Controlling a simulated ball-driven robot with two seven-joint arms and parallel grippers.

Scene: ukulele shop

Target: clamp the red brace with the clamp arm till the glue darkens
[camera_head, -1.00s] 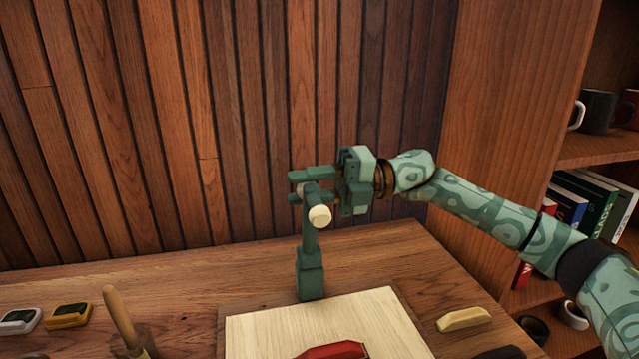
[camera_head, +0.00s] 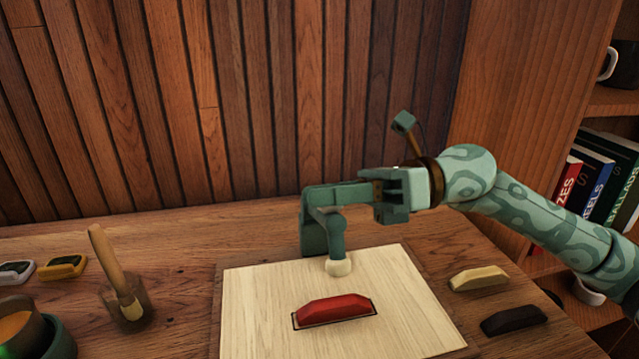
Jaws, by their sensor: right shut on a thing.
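The red brace (camera_head: 334,309) lies inside a dark outline on the pale wooden board (camera_head: 258,309). The green clamp arm (camera_head: 335,232) stands at the board's back edge. It is swung down toward the front, with its cream round pad (camera_head: 338,266) low over the board behind the brace and apart from it. Whether the pad touches the board I cannot tell. My right gripper (camera_head: 368,196) reaches in from the right at the clamp's top and is shut on the clamp arm. Its fingertips partly overlap the clamp. No glue shows clearly. My left gripper is not in view.
A cream brace (camera_head: 479,277) and a black brace (camera_head: 513,319) lie right of the board. A glass jar with a brush (camera_head: 128,298) stands at the left, near a green-rimmed pot (camera_head: 58,340) and a yellow case (camera_head: 62,267). Shelves with books (camera_head: 607,180) stand at right.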

